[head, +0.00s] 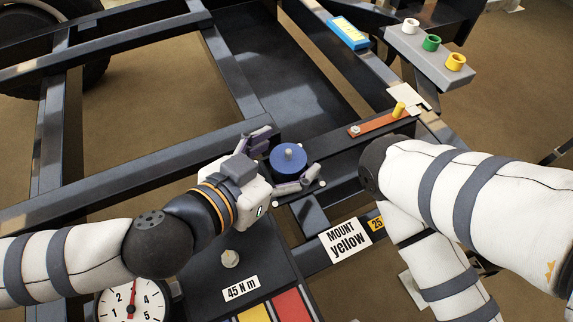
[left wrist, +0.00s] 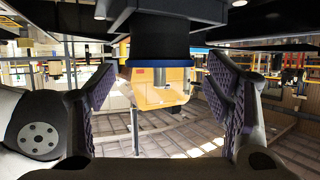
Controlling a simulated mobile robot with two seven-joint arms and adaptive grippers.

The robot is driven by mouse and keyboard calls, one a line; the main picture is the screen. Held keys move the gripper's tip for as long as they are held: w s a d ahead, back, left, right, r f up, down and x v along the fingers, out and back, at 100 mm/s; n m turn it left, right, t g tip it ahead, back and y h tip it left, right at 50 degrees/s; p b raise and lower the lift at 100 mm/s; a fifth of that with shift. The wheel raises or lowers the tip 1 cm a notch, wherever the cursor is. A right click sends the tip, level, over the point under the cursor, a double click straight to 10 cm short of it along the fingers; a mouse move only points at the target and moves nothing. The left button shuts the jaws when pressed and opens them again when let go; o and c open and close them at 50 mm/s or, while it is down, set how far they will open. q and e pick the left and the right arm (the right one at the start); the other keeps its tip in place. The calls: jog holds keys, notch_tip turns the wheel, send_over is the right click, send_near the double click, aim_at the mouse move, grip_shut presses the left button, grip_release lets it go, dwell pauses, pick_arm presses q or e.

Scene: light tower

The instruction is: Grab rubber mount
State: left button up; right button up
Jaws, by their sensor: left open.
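A round blue-topped mount (head: 289,150) with a grey stud on top sits on the dark frame, near the middle of the head view. My left gripper (head: 291,156) is open, with one finger on each side of the mount. In the left wrist view the mount shows as a dark cylinder with a blue lower rim (left wrist: 160,42), between and above the spread fingers (left wrist: 162,88). Clear gaps show there between it and both fingers. My right arm comes in from the right, and its gripper is out of view.
A label reading "MOUNT yellow" (head: 345,239) is on the frame. White (head: 411,26), green (head: 431,43) and yellow (head: 455,62) rings stand on a grey block. An orange bar (head: 375,125) with a yellow peg lies nearby. A dial gauge (head: 132,302) is at bottom left. Frame beams surround the mount.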

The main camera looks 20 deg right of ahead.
pick_arm(q)
jog(key=shift+w+d+f, duration=0.25)
jog(key=shift+d, duration=0.2)
jog(key=c, duration=1.4)
jog(key=shift+c, duration=0.2)
jog(key=shift+r, duration=0.2)
